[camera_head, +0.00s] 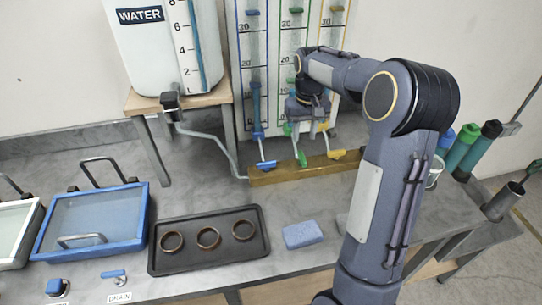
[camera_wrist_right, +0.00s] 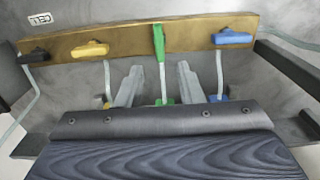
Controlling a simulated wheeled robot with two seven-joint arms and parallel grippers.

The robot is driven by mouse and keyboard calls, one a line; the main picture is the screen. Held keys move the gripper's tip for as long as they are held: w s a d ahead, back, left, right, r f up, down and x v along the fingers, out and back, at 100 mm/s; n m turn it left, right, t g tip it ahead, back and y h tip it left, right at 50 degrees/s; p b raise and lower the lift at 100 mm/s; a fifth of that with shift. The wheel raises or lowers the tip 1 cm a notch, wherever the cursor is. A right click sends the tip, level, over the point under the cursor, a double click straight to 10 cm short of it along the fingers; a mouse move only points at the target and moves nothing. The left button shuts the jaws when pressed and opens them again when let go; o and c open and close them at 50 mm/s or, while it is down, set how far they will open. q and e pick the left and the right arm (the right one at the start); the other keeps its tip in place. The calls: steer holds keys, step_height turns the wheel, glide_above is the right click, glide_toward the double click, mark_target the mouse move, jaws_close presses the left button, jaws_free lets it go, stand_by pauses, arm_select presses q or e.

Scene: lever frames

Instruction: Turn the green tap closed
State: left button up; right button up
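My right gripper (camera_head: 305,128) is just behind the bar. In the wrist view its two fingers (camera_wrist_right: 159,72) are apart, either side of the green lever's lower end and tube; contact cannot be told. My left gripper is out of view.
Graduated columns (camera_head: 292,60) stand behind the bar. A white water tank (camera_head: 165,45) on a stand is at left. A black tray with rings (camera_head: 208,262), a blue sponge (camera_head: 302,235) and a blue-framed lid (camera_head: 95,222) lie in front. Green and blue bottles (camera_head: 478,148) stand at right.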

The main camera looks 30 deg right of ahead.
mark_target(302, 154)
step_height(302, 154, down, 8)
steer(key=shift+r+p, duration=0.1)
steer(key=shift+p, duration=0.3)
steer(key=shift+d, duration=0.1)
jaws_close()
